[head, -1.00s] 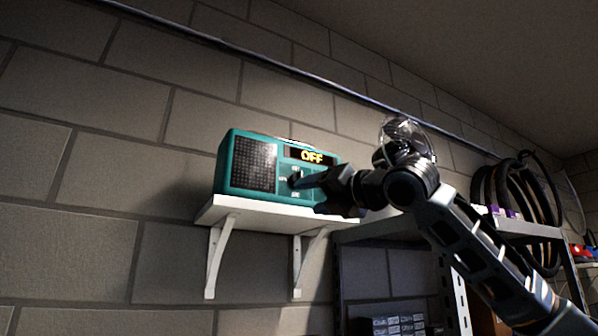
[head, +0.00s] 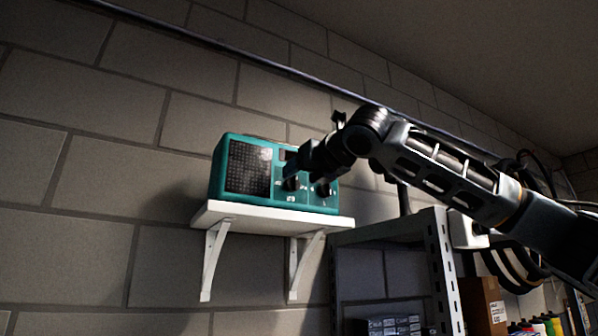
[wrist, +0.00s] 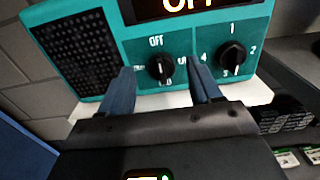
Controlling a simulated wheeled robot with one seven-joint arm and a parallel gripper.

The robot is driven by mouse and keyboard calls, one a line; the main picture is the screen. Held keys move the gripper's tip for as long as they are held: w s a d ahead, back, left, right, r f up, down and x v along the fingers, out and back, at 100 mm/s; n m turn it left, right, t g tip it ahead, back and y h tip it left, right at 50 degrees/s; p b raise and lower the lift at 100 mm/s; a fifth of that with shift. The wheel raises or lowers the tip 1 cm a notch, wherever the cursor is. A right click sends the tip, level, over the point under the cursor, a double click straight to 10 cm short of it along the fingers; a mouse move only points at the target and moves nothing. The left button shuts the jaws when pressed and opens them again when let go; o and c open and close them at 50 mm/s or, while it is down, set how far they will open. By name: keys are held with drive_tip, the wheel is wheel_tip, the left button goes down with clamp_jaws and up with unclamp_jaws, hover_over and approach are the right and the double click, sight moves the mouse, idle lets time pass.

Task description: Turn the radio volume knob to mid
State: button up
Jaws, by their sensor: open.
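The teal radio (head: 230,192) stands on a white wall shelf. In the wrist view the radio (wrist: 110,50) shows two black knobs and a display (wrist: 190,8) reading OFF. The left knob (wrist: 160,69) has OFF printed above it and small labels around it, partly hidden. The right knob (wrist: 231,56) is ringed by numbers 1 to 4. My gripper (wrist: 161,78) is open, its blue fingers either side of the left knob; I cannot tell whether they touch it. In the head view my gripper (head: 296,168) is at the radio's front and covers much of the display.
The white shelf (head: 270,218) sits on two brackets against the block wall. A metal rack (head: 440,265) stands close on the right, with boxes (head: 395,325) and hanging black tyres (head: 510,265). The wall left of the radio is clear.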

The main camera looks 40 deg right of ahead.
drive_tip(key=shift+x, duration=1.1)
drive_tip(key=c, duration=1)
